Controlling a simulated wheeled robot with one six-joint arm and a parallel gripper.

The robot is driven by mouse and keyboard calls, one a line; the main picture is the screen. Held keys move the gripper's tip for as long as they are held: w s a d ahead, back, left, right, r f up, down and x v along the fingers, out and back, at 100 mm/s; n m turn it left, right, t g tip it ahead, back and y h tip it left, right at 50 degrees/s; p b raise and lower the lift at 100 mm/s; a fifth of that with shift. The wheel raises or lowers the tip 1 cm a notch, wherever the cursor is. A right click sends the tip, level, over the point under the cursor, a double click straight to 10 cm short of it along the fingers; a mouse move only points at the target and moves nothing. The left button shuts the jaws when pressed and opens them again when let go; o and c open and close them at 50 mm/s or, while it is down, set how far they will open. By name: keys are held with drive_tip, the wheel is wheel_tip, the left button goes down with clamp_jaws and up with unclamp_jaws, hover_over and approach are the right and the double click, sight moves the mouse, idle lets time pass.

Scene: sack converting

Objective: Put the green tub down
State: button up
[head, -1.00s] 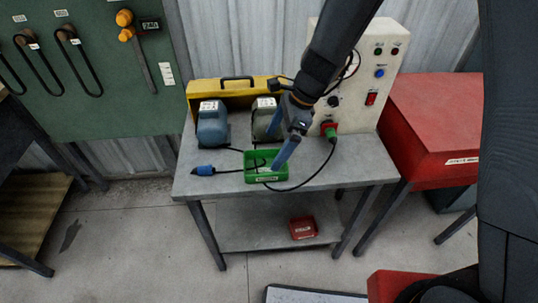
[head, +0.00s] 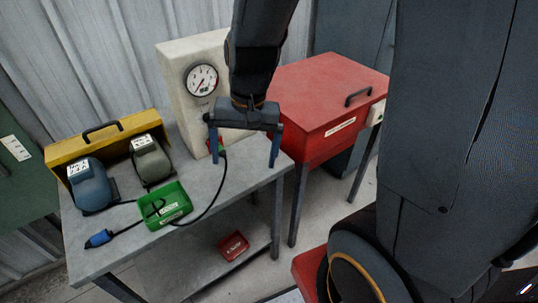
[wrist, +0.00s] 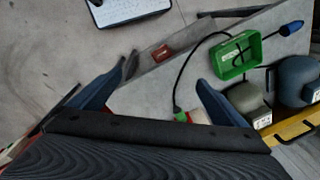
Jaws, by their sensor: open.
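The green tub (head: 166,207) sits upright on the grey table (head: 208,187), near its front edge. It has a pale label on its front, and a black cable lies across it. In the wrist view the tub (wrist: 237,56) is beyond and to the right of the fingers. My gripper (head: 244,163) is open and empty, raised near the table's right end, apart from the tub. In the wrist view its two blue fingers (wrist: 165,88) are spread wide with nothing between them.
Blue (head: 91,187) and grey-green (head: 151,160) motor units stand before a yellow case (head: 112,137). A cream panel with a gauge (head: 178,92) stands behind, a cable running from it. A red cabinet (head: 310,98) is at right. A red tray (head: 233,246) lies on the lower shelf.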

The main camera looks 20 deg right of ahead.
drive_tip(key=s+d+n+h, duration=0.1)
drive_tip(key=s+d+n, duration=0.2)
drive_tip(key=d+n, duration=0.1)
drive_tip(key=shift+s+d+r+t, duration=0.3)
drive_tip(key=shift+d+r, duration=0.1)
drive_tip(key=shift+d, duration=0.3)
idle(0.5)
